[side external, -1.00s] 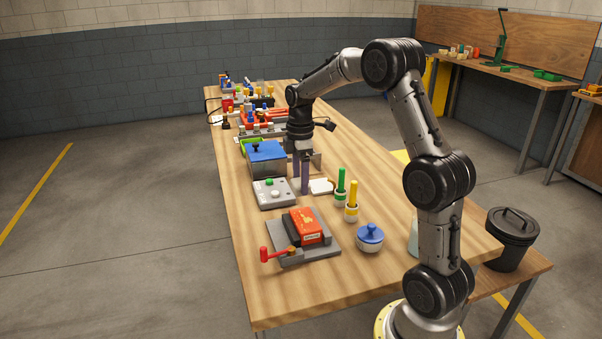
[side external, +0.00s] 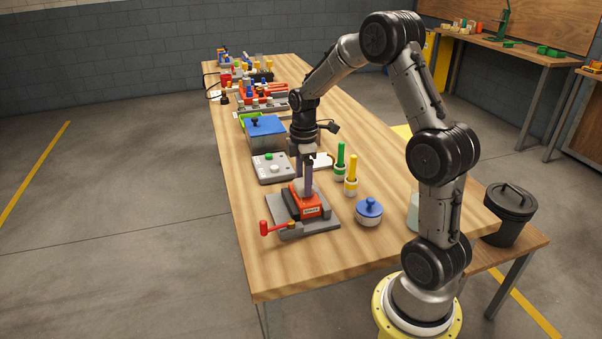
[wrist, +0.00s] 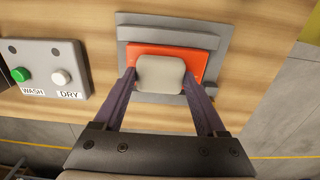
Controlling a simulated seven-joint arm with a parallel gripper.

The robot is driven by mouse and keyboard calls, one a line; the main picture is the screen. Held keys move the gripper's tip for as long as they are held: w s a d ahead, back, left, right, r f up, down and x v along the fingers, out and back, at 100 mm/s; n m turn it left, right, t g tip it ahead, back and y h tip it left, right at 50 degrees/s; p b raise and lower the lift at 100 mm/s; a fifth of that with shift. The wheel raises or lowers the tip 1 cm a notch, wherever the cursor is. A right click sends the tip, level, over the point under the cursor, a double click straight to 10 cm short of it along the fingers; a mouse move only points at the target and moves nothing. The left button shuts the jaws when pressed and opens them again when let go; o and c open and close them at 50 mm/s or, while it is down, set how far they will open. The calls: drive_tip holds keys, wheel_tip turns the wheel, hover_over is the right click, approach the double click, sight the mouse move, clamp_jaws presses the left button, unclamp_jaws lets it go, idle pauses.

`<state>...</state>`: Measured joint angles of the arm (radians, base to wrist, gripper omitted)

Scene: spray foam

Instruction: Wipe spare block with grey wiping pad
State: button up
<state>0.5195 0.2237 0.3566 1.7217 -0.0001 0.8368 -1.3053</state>
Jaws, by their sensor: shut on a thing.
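The spare block (side external: 311,207) is a red-orange block seated in a grey fixture (side external: 323,224) on the near part of the table. It also shows in the wrist view (wrist: 199,51). My gripper (wrist: 162,82) points down over it. Its fingers are shut on the grey wiping pad (wrist: 160,74), a pale rounded pad that covers the middle of the block's top in the wrist view. I cannot tell whether pad and block touch. In the side view my gripper (side external: 303,187) hides part of the block's top.
A red-handled lever (side external: 272,229) sticks out from the fixture. A WASH/DRY button box (side external: 271,168) stands behind it. A blue-lidded pot (side external: 369,212) and yellow (side external: 351,172) and green-handled tools (side external: 340,162) stand to the right. The table's near edge is clear.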

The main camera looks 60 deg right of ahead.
drive_tip(key=s+a, duration=0.3)
drive_tip(key=shift+s+a, duration=0.25)
drive_tip(key=shift+w+d, duration=2.85)
drive_tip(key=shift+d, duration=0.05)
drive_tip(key=shift+w+d+r, duration=0.1)
drive_tip(key=shift+w+r, duration=0.05)
drive_tip(key=shift+r, duration=0.05)
wheel_tip(320, 180, up, 8)
drive_tip(key=shift+f, duration=0.15)
